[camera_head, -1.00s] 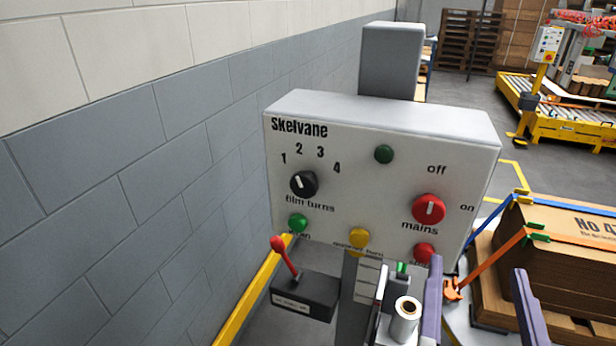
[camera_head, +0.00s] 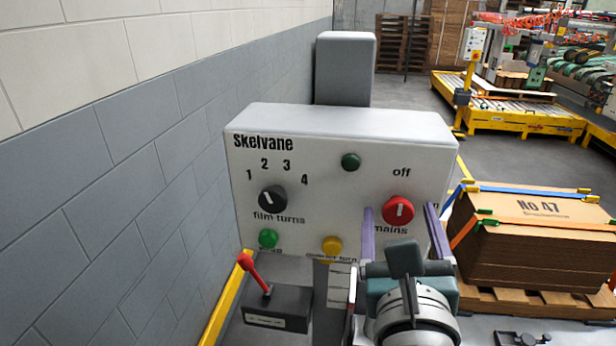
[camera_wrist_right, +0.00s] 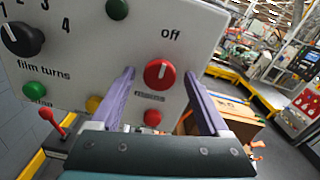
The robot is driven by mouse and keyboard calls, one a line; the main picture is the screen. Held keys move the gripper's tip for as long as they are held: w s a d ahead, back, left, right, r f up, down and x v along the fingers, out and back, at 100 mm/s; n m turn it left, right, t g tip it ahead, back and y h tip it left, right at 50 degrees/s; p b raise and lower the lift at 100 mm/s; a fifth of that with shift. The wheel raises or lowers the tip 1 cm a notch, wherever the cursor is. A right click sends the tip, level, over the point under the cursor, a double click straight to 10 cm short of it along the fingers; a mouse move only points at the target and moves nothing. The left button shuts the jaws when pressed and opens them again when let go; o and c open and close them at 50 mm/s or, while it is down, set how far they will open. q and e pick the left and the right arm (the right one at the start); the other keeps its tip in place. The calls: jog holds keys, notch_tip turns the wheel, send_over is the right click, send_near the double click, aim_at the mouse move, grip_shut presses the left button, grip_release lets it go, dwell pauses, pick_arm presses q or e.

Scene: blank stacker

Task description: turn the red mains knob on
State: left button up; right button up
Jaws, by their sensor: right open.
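The red mains knob (camera_head: 398,210) is on the right side of the white Skelvane control panel (camera_head: 330,180). Its white pointer line stands upright, toward the "off" label. In the right wrist view the knob (camera_wrist_right: 159,73) shows between and beyond my finger tips. My right gripper (camera_head: 402,222) is open and empty, one purple finger on each side of the knob in the picture. I cannot tell how far the tips are from the panel. The right gripper also shows in the right wrist view (camera_wrist_right: 158,82). The "on" label is mostly hidden behind a finger. My left gripper is not in view.
The panel also bears a black film turns knob (camera_head: 272,199) and green (camera_head: 268,238) and yellow (camera_head: 331,246) buttons. A red-handled lever box (camera_head: 277,308) stands below left. A block wall is at left, strapped cartons (camera_head: 530,240) at right.

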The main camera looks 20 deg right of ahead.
grip_shut()
dwell(0.7)
